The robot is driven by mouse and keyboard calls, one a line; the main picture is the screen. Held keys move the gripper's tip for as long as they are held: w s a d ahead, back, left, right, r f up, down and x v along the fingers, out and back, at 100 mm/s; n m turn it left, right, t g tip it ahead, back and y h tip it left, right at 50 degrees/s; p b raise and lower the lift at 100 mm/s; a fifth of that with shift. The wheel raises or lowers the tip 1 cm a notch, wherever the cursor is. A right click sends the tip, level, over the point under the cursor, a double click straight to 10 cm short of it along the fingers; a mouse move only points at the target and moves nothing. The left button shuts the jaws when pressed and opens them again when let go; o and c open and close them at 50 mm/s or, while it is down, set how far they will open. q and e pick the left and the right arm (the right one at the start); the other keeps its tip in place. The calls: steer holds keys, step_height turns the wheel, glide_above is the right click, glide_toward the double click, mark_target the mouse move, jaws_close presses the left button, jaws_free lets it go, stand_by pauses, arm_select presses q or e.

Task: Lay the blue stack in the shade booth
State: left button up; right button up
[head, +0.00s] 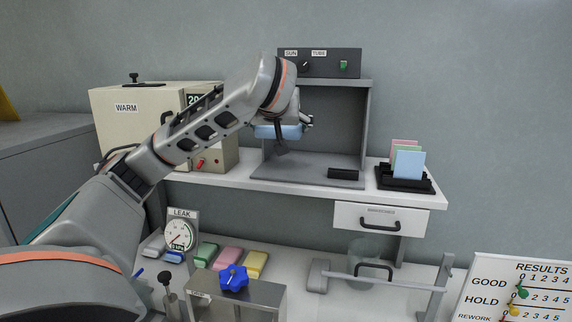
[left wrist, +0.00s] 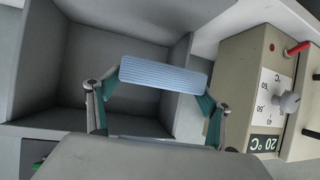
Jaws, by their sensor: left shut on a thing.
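The blue stack (head: 272,132) is a light blue, ribbed flat block in my left gripper (head: 293,134). In the left wrist view the stack (left wrist: 165,87) spans between the two fingers of the gripper (left wrist: 160,90). The shade booth (head: 368,135) is a grey open-fronted box on the white shelf, with a control box on top marked SUN and TUBE. The gripper holds the stack raised in front of the booth's opening, above its floor (head: 285,172). The booth (left wrist: 90,45) also shows behind the stack in the left wrist view. My right gripper is not in view.
A dark block (head: 343,174) lies at the booth floor's front right. The WARM oven (head: 125,125) stands left of the booth. A black rack (head: 405,180) with coloured cards stands right. Coloured packs (head: 228,257) and a LEAK gauge (head: 180,234) are below.

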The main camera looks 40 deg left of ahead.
mark_target(279, 171)
arm_select(q)
step_height(279, 171, down, 4)
steer(key=shift+s+r, duration=0.1)
steer(key=shift+r, duration=0.15)
steer(key=shift+f+b, duration=0.45)
steer(key=shift+f, duration=0.45)
step_height(279, 171, down, 3)
steer(key=shift+f+b, duration=0.15)
steer(key=shift+b, duration=0.4)
steer(key=shift+f, duration=0.25)
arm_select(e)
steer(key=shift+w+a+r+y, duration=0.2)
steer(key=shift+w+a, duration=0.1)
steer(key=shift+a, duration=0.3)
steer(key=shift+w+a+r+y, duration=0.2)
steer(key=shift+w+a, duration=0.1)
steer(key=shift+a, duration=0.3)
arm_select(q)
steer(key=o, duration=0.7)
steer(key=shift+o, duration=1.1)
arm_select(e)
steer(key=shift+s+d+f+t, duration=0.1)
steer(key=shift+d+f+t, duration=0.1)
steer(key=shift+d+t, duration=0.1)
